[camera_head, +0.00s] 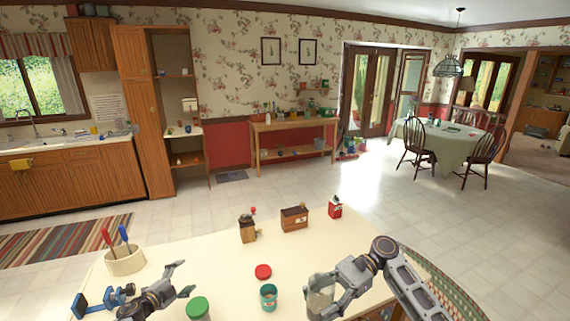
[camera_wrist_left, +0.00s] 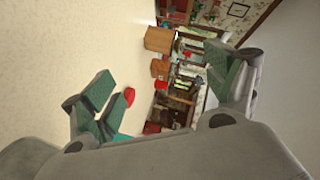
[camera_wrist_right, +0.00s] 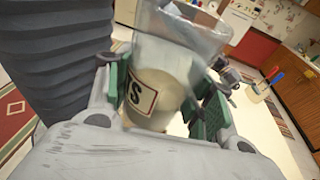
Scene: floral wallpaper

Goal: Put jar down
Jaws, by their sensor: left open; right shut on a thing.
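The jar (camera_head: 320,297) is clear with pale contents, and its label with a letter S (camera_wrist_right: 140,96) shows in the right wrist view. My right gripper (camera_head: 335,287) is shut on the jar at the near right part of the cream tabletop (camera_head: 215,255). The jar looks roughly upright in the head view. I cannot tell whether its base touches the table. My left gripper (camera_head: 185,279) is open and empty over the near left part of the table; its spread fingers also show in the left wrist view (camera_wrist_left: 165,88).
A teal jar (camera_head: 268,297) stands just left of the held jar, with a red lid (camera_head: 263,271) behind it. A green-lidded jar (camera_head: 198,307) is near my left gripper. Small boxes (camera_head: 294,218) stand along the far edge.

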